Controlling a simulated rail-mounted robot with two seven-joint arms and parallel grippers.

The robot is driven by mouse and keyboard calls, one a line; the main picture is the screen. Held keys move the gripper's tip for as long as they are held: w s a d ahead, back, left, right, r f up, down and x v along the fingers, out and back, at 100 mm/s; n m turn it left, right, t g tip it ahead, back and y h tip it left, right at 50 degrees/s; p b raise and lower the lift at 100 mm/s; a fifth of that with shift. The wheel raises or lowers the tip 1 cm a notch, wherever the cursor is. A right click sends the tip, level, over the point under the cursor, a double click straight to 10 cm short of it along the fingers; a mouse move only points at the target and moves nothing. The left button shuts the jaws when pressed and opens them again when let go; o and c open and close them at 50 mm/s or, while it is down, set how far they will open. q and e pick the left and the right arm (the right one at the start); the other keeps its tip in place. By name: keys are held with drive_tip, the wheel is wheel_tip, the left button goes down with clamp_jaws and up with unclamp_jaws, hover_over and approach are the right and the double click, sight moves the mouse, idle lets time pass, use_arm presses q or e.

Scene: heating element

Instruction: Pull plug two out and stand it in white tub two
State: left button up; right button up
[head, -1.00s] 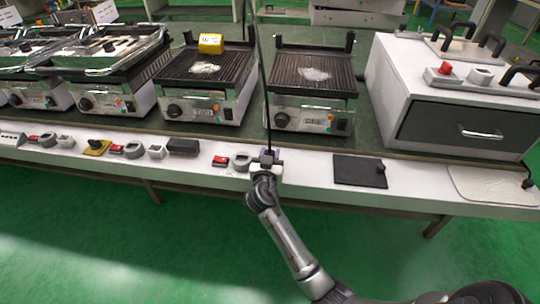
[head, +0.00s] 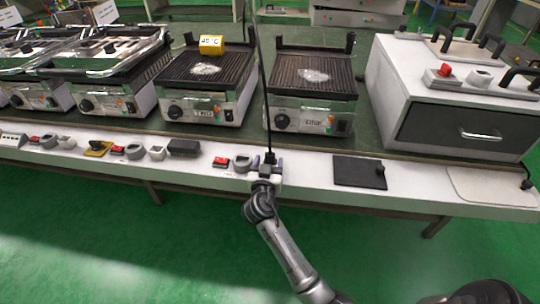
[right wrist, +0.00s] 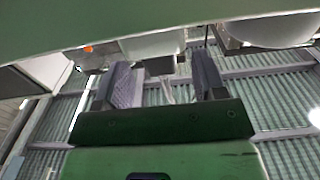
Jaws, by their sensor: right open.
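My right gripper (head: 267,163) is at the front ledge, below the grill marked ONE (head: 308,122). Its fingers stand apart on either side of a small dark block (head: 268,158), from which a thin black cord (head: 262,70) runs up. I cannot tell which plug this is. The right wrist view shows the open fingers (right wrist: 165,82) with a grey block (right wrist: 160,65) between them. The grill marked TWO (head: 204,113) is to the left. A pale tub (head: 157,153) stands on the ledge left of it; its number is not readable. My left gripper is not in view.
A red switch (head: 221,161) and a grey round holder (head: 243,161) sit just left of my right gripper. A black flat plate (head: 359,172) lies to its right, with bare ledge between. A yellow display (head: 211,45) stands on grill TWO.

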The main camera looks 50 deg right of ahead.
drive_tip(key=p+v, duration=0.2)
drive_tip(key=v, duration=0.9)
drive_tip(key=shift+p, duration=0.3)
drive_tip(key=shift+s, duration=0.15)
drive_tip(key=s+a+f+n+g+y, duration=0.2)
drive_tip(key=a+f+n+y, duration=0.15)
drive_tip(key=n+y, duration=0.4)
drive_tip(key=s+a+r+n+y+p, duration=0.3)
drive_tip(key=s+a+r+y+p, duration=0.35)
drive_tip(key=p, duration=0.25)
drive_tip(key=s+a+r+n+g+y+p, duration=0.1)
drive_tip(key=s+r+g+p, duration=0.1)
drive_tip(key=s+r+p, duration=0.65)
drive_tip(key=s+a+r+n+g+p, duration=0.15)
drive_tip(key=s+r+p, duration=0.35)
drive_tip(key=s+p, duration=0.55)
wheel_tip(320, 180, up, 36)
drive_tip(key=p, duration=3.8)
drive_tip(key=shift+w+d+r+g, duration=0.2)
drive_tip(key=shift+w+d+g, duration=0.15)
drive_tip(key=shift+w+g, duration=0.1)
